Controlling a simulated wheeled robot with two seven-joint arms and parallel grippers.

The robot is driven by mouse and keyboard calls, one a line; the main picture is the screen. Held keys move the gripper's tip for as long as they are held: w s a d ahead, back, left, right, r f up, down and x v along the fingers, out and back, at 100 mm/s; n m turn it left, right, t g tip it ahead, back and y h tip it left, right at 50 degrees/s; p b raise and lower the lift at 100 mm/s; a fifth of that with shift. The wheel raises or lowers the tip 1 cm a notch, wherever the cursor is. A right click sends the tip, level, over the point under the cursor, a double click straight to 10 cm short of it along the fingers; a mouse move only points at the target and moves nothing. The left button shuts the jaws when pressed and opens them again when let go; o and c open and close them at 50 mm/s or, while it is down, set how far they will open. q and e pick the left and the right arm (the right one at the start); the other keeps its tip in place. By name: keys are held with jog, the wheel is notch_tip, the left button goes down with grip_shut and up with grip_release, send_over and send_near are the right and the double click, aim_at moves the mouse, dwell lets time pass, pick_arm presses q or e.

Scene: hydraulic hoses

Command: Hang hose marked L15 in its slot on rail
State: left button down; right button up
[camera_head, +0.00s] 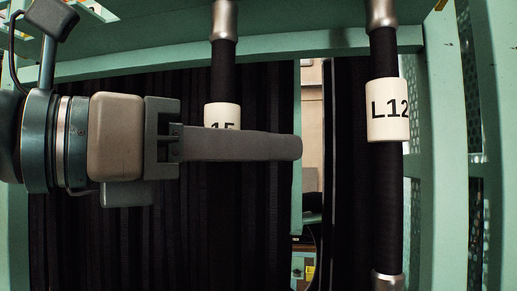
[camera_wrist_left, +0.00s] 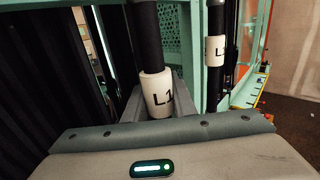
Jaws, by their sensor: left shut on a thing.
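The hose marked "15" (camera_head: 223,70) hangs upright in the head view, black with a metal end at the top. Its white label is partly hidden by my left gripper (camera_head: 290,147), which reaches across it from the left. The gripper is shut on this hose just below or at the label. In the left wrist view, the hose (camera_wrist_left: 146,40) rises from between the grey fingers, with its label reading "L1" and the rest turned away. The lower part of the hose is hidden behind the gripper. My right gripper does not show.
A second black hose, labelled L12 (camera_head: 387,190), hangs upright to the right, apart from my gripper. A green frame beam (camera_head: 290,60) crosses above, with green posts (camera_head: 450,150) at right. Dark curtain-like strips (camera_head: 100,240) fill the back left.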

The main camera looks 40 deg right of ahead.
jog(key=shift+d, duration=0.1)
pick_arm(q)
jog(key=c, duration=1.4)
grip_release()
jog(key=shift+a, duration=0.2)
pick_arm(e)
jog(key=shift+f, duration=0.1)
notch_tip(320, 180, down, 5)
jog(key=b, duration=0.5)
pick_arm(q)
jog(key=a, duration=0.5)
jog(key=w+a+b, duration=0.1)
jog(key=a, duration=1.1)
jog(key=shift+w+b, duration=0.15)
jog(key=shift+b, duration=0.25)
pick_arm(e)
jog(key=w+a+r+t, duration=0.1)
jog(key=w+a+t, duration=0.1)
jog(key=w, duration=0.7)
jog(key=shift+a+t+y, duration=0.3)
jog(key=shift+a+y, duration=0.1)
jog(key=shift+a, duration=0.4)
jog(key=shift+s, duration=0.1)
